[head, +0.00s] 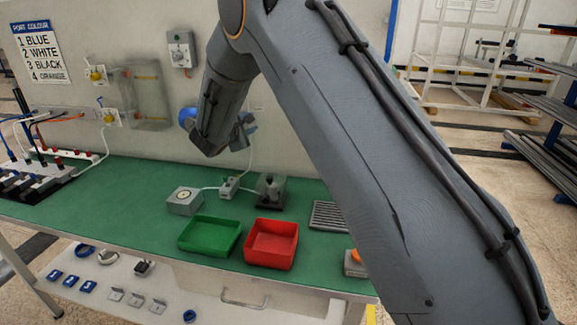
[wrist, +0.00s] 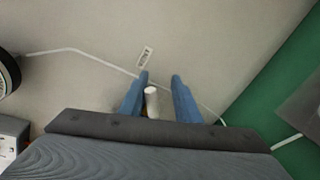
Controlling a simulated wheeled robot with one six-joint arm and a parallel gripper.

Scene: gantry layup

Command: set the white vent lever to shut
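My gripper (head: 247,124) is up at the grey wall panel (head: 290,130) in the head view, above the back of the green bench. In the wrist view its two blue fingers (wrist: 160,82) stand apart. A short white cylinder (wrist: 152,101), which looks like the white vent lever's handle, shows between them, nearer the left finger. I cannot tell whether it touches that finger. The rest of the lever is hidden behind the gripper body, and its setting cannot be read. A small label plate (wrist: 145,57) is on the wall beyond the fingertips.
On the green bench (head: 120,200) stand a green tray (head: 209,234), a red tray (head: 271,244), a grey box with a dial (head: 184,201) and a dark device (head: 270,190). A white cable (wrist: 95,58) runs along the wall. Wall-mounted yellow-based valves (head: 96,74) are at left.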

